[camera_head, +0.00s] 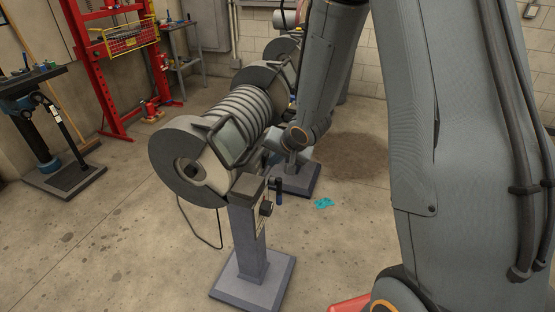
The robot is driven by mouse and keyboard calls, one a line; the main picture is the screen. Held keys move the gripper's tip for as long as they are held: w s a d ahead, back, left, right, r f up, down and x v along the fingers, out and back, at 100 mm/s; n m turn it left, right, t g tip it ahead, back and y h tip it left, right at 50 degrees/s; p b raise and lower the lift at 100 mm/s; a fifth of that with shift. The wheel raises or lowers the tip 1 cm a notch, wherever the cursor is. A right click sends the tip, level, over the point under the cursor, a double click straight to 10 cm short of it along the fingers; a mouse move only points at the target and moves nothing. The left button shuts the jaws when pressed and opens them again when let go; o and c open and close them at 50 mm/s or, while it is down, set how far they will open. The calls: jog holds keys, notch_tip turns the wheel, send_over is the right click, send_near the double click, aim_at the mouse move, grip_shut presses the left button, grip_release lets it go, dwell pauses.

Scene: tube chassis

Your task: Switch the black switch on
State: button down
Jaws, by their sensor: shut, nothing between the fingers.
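A large grey grinder-like machine (185,160) with round ends and a ribbed middle stands on a grey pedestal (247,240). A small black switch (265,208) shows on a plate on the pedestal's right side, below the machine. Whether it is on or off is too small to tell. My arm comes down from the top, and its wrist is just right of the machine's ribbed middle. My gripper (270,148) is at the wrist's left side, close to the machine, above and apart from the switch. Its fingers are small and partly hidden; it is shut and empty.
A second pedestal base (298,180) stands behind the first. A cyan item (323,203) lies on the floor to the right. A black cable (205,240) hangs at left. A red frame (95,70) and a drill-press-like machine (40,120) stand at far left. The front-left floor is clear.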

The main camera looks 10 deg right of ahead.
jog(key=shift+r+p, duration=0.8)
jog(key=shift+p, duration=0.4)
jog(key=s+d+r+p, duration=0.3)
jog(key=s+d+r, duration=0.3)
jog(key=s+r, duration=0.1)
jog(key=shift+s, duration=0.75)
jog(key=shift+d, duration=0.1)
